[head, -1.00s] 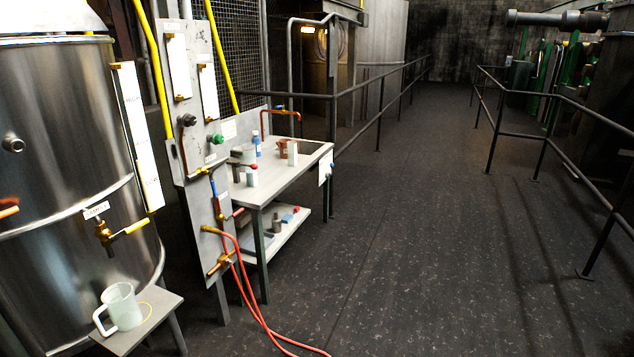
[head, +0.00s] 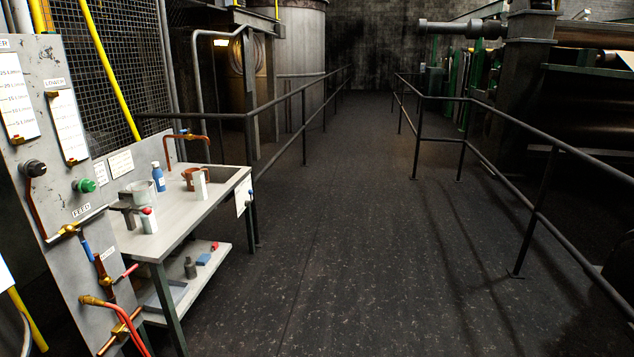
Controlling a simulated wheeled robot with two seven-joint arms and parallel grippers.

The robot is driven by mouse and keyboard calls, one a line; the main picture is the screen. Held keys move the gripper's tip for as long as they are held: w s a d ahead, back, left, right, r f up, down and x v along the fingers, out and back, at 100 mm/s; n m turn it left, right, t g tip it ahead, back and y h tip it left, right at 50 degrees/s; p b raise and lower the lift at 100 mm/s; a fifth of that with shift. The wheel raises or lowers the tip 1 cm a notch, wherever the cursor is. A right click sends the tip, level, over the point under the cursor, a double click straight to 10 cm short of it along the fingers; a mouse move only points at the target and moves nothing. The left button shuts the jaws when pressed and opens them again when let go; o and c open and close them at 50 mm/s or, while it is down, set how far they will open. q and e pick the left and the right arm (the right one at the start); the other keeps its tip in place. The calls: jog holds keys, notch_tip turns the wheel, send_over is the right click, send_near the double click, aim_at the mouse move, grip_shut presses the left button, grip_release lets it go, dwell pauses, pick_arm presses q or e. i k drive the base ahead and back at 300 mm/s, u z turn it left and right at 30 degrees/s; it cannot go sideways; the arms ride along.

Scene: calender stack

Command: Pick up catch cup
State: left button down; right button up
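No catch cup can be named for certain in the current head view. A pale grey round vessel (head: 143,192) stands on the metal table (head: 178,222) at the left. A reddish-brown cup-like vessel (head: 191,180) stands farther right on the same table, partly behind a white block-shaped item (head: 200,188). I cannot tell whether either is the catch cup. The white handled mug from the earlier frame is out of view. Neither of my grippers shows.
A blue bottle (head: 158,177) and a small white container (head: 148,219) stand on the table. A valve panel (head: 60,205) with a red hose (head: 130,335) stands at left. Black railings (head: 300,105) line both sides. The dark floor (head: 345,240) between is clear.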

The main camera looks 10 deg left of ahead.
aim_at(149, 223)
jog(key=u, duration=0.1)
jog(key=i, duration=2)
jog(key=u, duration=1)
jog(key=i, duration=1.3)
jog(key=u, duration=1.85)
jog(key=i, duration=0.6)
jog(key=u, duration=0.5)
